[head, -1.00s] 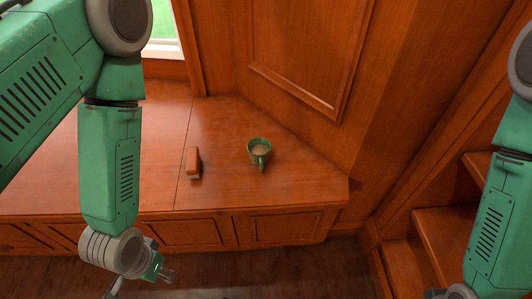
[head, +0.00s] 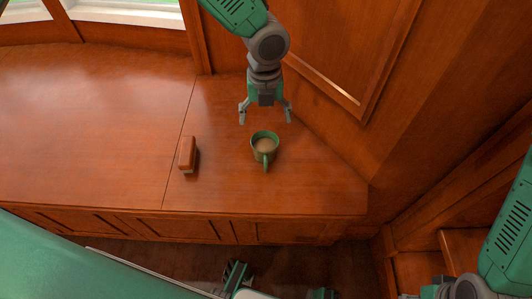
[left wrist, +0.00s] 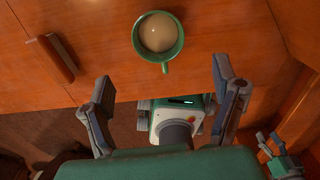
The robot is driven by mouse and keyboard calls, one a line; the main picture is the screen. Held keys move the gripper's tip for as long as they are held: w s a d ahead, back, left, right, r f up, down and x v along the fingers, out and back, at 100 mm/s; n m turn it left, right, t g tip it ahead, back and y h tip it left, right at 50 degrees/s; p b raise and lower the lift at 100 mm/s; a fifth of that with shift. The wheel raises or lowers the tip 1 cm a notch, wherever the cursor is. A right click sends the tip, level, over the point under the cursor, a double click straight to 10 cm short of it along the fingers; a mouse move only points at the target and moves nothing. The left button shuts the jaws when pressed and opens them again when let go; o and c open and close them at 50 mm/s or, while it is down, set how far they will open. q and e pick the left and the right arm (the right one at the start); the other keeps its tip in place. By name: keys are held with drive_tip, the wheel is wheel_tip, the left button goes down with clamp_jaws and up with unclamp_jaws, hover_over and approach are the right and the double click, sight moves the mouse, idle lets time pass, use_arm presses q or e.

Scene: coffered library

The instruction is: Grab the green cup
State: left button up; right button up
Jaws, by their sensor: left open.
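The green cup (head: 265,143) stands upright on the wooden counter, with a light brown drink inside. Its handle faces my body. My left gripper (head: 265,119) is open, just beyond the cup's far side, with its fingers pointing down. In the left wrist view, the cup (left wrist: 158,37) is ahead of the spread fingers (left wrist: 163,75), apart from them and empty between. My right arm shows at the right edge of the head view; what seems to be my right gripper (left wrist: 278,148) is small in the left wrist view.
A reddish-brown block (head: 187,155) lies on the counter (head: 110,120), left of the cup. A panelled wall (head: 330,75) rises close behind and to the right. Wooden steps (head: 465,247) are at lower right. The counter's left part is clear.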

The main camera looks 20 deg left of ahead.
use_arm(q)
drive_tip(key=b, duration=0.2)
approach(265, 150)
drive_tip(key=shift+s+d+f, duration=0.2)
drive_tip(key=shift+s+f, duration=0.6)
drive_tip(key=shift+s, duration=0.1)
drive_tip(key=shift+s+d+f+b, duration=0.15)
drive_tip(key=shift+f+b, duration=1.3)
drive_tip(key=shift+f, duration=1.25)
drive_tip(key=shift+r, duration=0.1)
drive_tip(key=shift+c, duration=0.8)
drive_tip(key=c, duration=1.2)
